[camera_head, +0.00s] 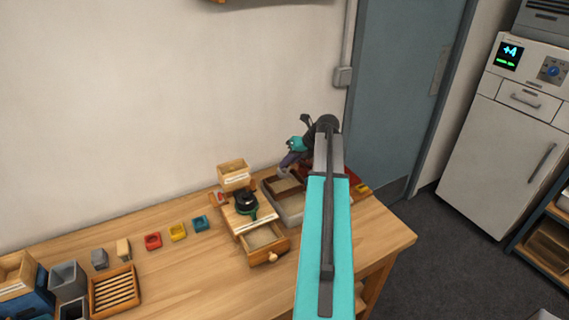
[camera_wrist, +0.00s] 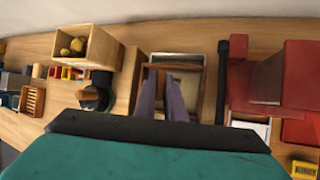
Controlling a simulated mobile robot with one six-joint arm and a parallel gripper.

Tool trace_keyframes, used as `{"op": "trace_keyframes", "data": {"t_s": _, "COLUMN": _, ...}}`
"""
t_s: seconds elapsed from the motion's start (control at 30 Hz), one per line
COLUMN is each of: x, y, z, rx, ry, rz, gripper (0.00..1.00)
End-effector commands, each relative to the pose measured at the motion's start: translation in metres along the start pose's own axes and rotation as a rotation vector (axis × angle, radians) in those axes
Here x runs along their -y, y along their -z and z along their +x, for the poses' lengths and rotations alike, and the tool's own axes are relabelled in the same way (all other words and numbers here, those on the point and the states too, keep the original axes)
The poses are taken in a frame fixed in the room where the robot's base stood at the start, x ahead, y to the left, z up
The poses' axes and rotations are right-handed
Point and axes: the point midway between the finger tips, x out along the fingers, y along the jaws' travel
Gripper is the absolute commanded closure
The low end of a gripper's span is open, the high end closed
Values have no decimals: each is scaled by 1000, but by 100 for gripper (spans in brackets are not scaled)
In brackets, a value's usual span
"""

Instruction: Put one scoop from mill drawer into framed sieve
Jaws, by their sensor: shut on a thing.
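The mill (camera_head: 240,213) stands on the table with its drawer (camera_head: 268,240) pulled out, pale meal inside. The framed sieve (camera_head: 284,186), a dark wooden frame with a pale inside, is right of the mill; it also shows in the wrist view (camera_wrist: 203,88). My gripper (camera_head: 287,163) is at the sieve's far side, tilted down to the left. In the wrist view its two purple-grey fingers (camera_wrist: 161,85) overlap the sieve. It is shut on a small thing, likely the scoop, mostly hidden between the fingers. Its contents cannot be made out.
A grey bin (camera_head: 292,208) is by the sieve. Red equipment (camera_wrist: 290,75) stands to the right. The front table strip is clear.

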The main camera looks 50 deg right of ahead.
Motion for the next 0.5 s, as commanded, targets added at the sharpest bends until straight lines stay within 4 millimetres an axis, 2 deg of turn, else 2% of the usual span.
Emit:
{"op": "trace_keyframes", "data": {"t_s": 0.03, "x": 6, "y": -3, "z": -1, "rx": 1, "ry": -25, "rz": 18, "gripper": 100}}
{"op": "trace_keyframes", "data": {"t_s": 0.5, "x": 25, "y": -7, "z": -8, "rx": -1, "ry": -291, "rz": 161, "gripper": 100}}
